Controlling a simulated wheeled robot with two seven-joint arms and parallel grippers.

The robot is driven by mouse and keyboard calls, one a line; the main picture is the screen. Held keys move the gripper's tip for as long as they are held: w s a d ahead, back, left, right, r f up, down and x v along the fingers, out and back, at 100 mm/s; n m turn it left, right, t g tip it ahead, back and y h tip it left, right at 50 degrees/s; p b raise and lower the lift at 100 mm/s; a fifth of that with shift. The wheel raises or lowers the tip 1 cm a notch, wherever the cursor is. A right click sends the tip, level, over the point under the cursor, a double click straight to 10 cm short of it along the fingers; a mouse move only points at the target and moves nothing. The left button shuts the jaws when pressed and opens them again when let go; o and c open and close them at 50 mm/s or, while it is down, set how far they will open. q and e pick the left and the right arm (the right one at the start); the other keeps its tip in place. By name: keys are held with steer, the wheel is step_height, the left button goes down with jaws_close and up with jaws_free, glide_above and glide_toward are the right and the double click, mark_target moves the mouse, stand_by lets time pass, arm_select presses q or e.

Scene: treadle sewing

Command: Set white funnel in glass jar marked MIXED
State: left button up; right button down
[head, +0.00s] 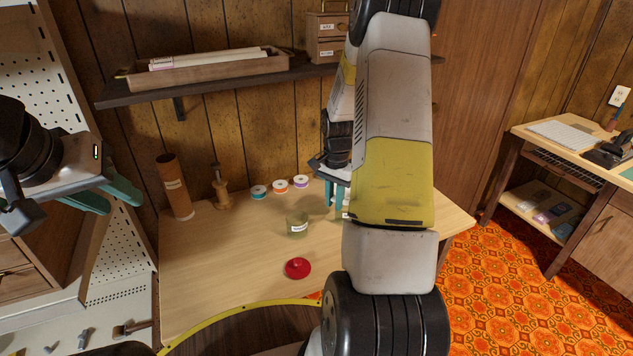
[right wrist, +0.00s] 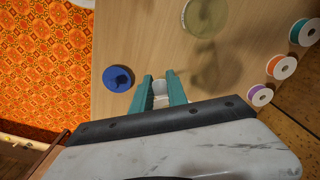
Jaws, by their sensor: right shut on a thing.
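A glass jar (head: 297,225) with a pale label stands upright on the wooden table; I cannot read the label. Its round rim (right wrist: 205,14) shows at the top of the right wrist view. My right gripper (head: 335,194) is shut on a small white thing (right wrist: 160,88), which looks like the white funnel; the teal fingers hide most of it. In the head view my right arm covers much of that area, and the gripper is to the right of the jar, apart from it. My left gripper (head: 108,196) is open and empty, left of the table.
Several thread spools (head: 280,186), a wooden stand (head: 220,187) and a brown tube (head: 174,187) stand at the back. A shelf (head: 240,82) hangs above.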

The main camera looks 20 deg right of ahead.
steer(key=shift+f, duration=1.85)
steer(key=c, duration=1.2)
jaws_free()
steer(key=shift+c, duration=0.2)
